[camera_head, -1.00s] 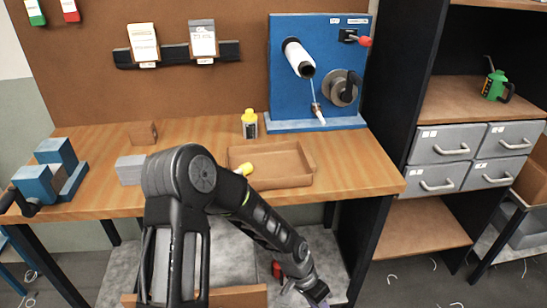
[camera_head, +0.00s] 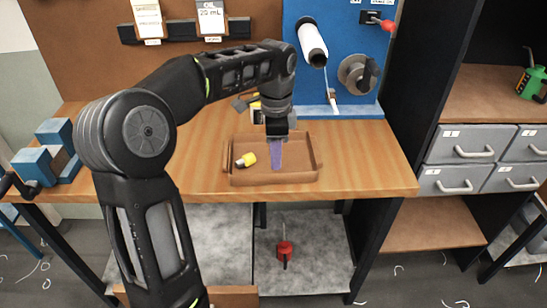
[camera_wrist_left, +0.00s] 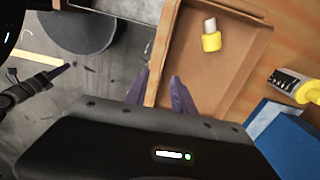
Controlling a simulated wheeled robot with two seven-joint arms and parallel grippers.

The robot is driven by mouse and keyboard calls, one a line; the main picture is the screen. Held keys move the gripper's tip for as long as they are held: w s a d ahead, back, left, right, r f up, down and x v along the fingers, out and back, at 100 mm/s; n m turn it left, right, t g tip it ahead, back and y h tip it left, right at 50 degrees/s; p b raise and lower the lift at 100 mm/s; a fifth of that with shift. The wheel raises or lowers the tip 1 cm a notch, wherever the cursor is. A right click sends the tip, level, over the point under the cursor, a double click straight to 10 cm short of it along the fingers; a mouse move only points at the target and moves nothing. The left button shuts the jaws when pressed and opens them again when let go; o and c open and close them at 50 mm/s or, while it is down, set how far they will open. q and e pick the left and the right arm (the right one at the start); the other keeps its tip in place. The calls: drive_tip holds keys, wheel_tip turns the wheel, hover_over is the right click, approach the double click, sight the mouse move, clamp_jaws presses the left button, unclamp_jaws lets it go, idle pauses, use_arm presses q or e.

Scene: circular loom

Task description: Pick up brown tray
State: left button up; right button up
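The brown tray (camera_head: 240,179) is a shallow open box on the wooden table near its front edge. A small yellow and white piece (camera_head: 246,160) lies in it. The tray's wall (camera_wrist_left: 163,40) also shows in the left wrist view. My left gripper (camera_head: 277,155) reaches down over the tray from above. Its purple fingers (camera_wrist_left: 164,93) are apart, one on each side of the tray wall in the left wrist view, with nothing clamped. Contact cannot be told. A dark arm tip, seemingly my right gripper (camera_wrist_left: 60,72), shows at the left of the wrist view; its opening is unclear.
A blue panel (camera_head: 310,80) with a white spool stands behind the tray. Blue blocks (camera_head: 55,150) sit at the table's left. The table right of the tray is clear.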

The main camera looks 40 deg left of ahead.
sight(275, 174)
use_arm(q)
drive_tip(key=shift+w+f, duration=0.1)
drive_tip(key=shift+f, duration=1.25)
drive_tip(key=shift+a+f+p, duration=0.15)
drive_tip(key=shift+f+p, duration=0.5)
drive_tip(key=shift+f, duration=1.95)
clamp_jaws()
drive_tip(key=shift+w, duration=0.1)
